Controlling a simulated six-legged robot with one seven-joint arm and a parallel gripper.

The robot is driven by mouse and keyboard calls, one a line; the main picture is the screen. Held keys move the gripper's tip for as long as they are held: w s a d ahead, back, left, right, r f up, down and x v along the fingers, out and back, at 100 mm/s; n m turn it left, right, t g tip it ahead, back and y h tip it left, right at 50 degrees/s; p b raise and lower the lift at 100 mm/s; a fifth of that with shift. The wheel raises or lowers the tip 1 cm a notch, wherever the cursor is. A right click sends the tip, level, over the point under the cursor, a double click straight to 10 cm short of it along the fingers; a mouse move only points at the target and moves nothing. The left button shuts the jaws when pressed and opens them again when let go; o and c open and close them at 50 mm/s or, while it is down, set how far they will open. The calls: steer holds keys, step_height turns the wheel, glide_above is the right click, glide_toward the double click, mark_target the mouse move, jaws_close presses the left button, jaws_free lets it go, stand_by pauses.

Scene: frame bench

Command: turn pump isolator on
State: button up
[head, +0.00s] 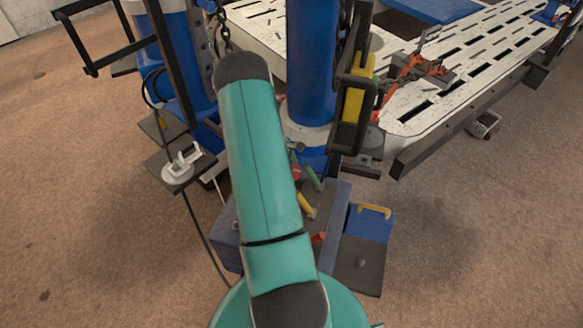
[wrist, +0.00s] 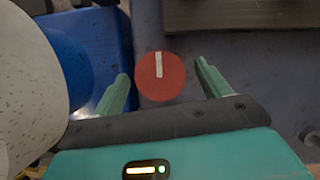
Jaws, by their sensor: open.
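The pump isolator appears to be the round red knob (wrist: 158,84) with a white stripe in the wrist view. The stripe runs nearly straight up from the middle to the top edge. My gripper (wrist: 161,71) is open, with one green finger on each side of the knob. A gap shows between the knob and each finger in the picture; I cannot tell the depth between them. In the head view my arm covers the gripper, and I cannot make out the knob for sure.
A blue column (head: 311,70) and a white slotted bench (head: 470,65) stand beyond my arm. A dark shelf (head: 150,172) juts out at left. Floor at far right is clear.

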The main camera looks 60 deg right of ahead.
steer(key=c, duration=1)
steer(key=shift+m, duration=0.3)
steer(key=m+y, duration=0.1)
steer(key=m, duration=0.2)
steer(key=shift+d+m+y, duration=0.15)
steer(key=shift+m+y, duration=0.15)
steer(key=m+y, duration=0.1)
steer(key=m, duration=0.3)
steer(key=shift+d+m+y, duration=0.1)
steer(key=shift+m+y, duration=0.2)
steer(key=shift+y, duration=0.1)
steer(key=m+t+y, duration=0.1)
steer(key=m, duration=0.3)
steer(key=shift+d+r, duration=0.1)
steer(key=m+t, duration=0.1)
steer(key=m, duration=0.1)
steer(key=m+y, duration=0.1)
steer(key=m, duration=0.2)
steer(key=shift+s+t, duration=0.15)
steer(key=shift+t, duration=0.25)
steer(key=shift+d, duration=0.1)
